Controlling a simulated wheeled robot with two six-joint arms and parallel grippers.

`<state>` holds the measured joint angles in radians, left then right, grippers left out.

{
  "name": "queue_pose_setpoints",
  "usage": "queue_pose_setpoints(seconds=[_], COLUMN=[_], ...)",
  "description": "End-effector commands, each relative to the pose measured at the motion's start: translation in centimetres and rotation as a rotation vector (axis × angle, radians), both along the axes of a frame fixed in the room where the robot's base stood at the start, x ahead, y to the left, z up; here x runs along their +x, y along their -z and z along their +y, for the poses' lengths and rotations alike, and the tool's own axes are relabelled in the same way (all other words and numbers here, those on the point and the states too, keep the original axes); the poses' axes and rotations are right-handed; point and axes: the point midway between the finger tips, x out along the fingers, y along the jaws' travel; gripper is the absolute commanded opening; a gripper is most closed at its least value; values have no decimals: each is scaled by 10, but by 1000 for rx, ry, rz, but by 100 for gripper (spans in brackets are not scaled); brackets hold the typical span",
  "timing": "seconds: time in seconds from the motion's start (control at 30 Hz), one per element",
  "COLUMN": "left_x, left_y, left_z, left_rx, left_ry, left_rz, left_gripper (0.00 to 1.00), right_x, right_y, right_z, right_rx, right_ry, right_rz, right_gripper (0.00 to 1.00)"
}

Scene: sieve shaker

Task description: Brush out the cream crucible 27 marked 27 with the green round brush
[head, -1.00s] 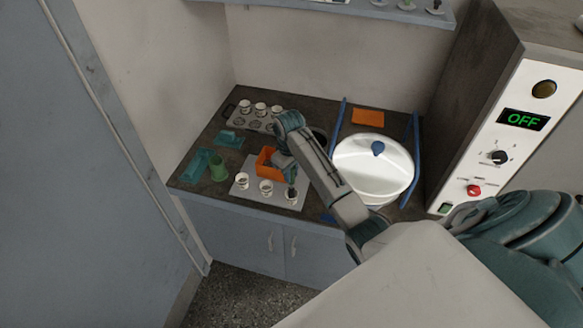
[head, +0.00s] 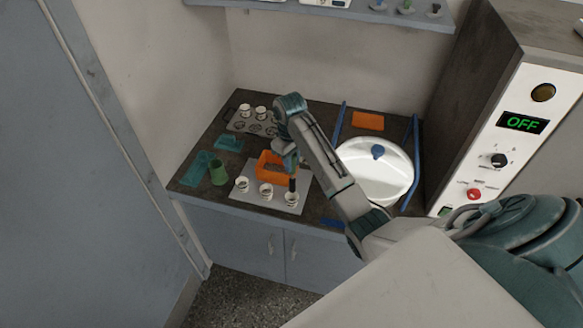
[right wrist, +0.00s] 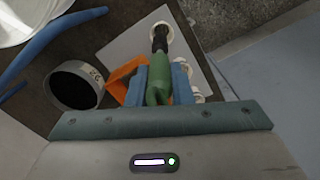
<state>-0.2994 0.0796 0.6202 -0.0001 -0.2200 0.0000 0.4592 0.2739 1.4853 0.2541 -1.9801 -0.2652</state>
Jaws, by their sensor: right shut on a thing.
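My right gripper (head: 290,166) is shut on the green round brush (right wrist: 157,85), whose handle sits between the blue fingers. Its black bristle end (head: 292,184) points down at the rightmost cream crucible (head: 291,200) on the pale mat (head: 250,206). In the right wrist view the bristles overlap the mouth of that crucible (right wrist: 168,33); I cannot tell whether the tip is inside or just above. Two more crucibles (head: 242,184) (head: 266,190) stand to its left. I cannot read the number 27 on any of them. My left gripper is not in view.
An orange box (head: 268,165) stands close behind the crucibles. A green cup (head: 218,173) is at left, a tray (head: 238,125) with crucibles at the back. A white round-lidded vessel (head: 372,165) and a dark-mouthed round container (right wrist: 75,88) are near the arm.

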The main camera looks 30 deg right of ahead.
Motion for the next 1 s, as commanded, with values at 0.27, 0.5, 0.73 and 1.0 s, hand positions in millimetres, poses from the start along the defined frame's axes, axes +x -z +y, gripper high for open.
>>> queue_pose_setpoints(seconds=[0.27, 0.5, 0.73, 1.0], left_x=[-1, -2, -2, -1], left_y=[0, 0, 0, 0], left_z=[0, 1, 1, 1], left_rx=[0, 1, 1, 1], left_ry=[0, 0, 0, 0], left_rz=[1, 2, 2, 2], left_gripper=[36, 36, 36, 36], right_x=[0, 0, 0, 0], right_y=[-9, -9, -3, 19], right_z=[0, 0, 0, 0], right_rx=[0, 0, 1, 1], right_ry=[0, 0, 0, 0], right_rz=[-1, 0, 1, 1], right_gripper=[0, 0, 0, 0])
